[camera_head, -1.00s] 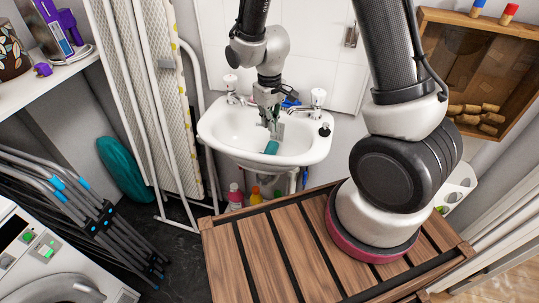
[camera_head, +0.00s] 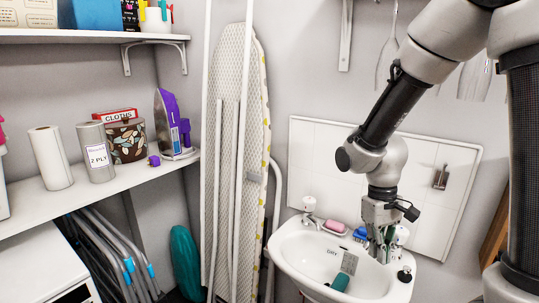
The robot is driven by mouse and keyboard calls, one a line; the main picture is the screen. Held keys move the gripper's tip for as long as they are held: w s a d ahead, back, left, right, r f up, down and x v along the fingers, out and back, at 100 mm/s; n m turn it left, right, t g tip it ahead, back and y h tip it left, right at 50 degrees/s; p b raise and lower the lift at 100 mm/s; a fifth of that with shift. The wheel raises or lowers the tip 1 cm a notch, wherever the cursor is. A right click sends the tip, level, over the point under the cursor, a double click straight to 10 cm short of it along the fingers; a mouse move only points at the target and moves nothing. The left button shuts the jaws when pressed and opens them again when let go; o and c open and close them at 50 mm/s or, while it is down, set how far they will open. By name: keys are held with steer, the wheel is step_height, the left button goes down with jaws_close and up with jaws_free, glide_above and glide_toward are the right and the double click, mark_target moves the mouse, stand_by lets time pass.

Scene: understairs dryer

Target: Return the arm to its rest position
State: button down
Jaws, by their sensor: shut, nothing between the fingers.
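My gripper (camera_head: 381,256) points down over the right part of the white sink (camera_head: 288,252). Its fingers are shut and hold nothing. My arm reaches down to it from the upper right. A teal-handled thing with a grey head (camera_head: 341,281) lies in the basin, to the left of my gripper and apart from it in the picture. The word "DRY" shows on the basin's back wall.
A pink bar (camera_head: 334,226) and a blue item (camera_head: 360,234) sit on the sink's back ledge, close to my gripper. Taps (camera_head: 309,204) stand there too. An ironing board (camera_head: 237,140) leans at left. A shelf (camera_head: 110,187) holds a purple iron (camera_head: 172,125).

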steer(key=s+d+r+m+t, duration=0.2)
steer(key=s+d+r, duration=0.3)
steer(key=r, duration=0.4)
steer(key=s+d+r+m+t, duration=0.1)
steer(key=s+d+r+t, duration=0.3)
steer(key=r, duration=0.6)
steer(key=shift+s+d+m+y, duration=0.3)
steer(key=shift+s+d+m, duration=0.1)
steer(key=shift+s, duration=0.25)
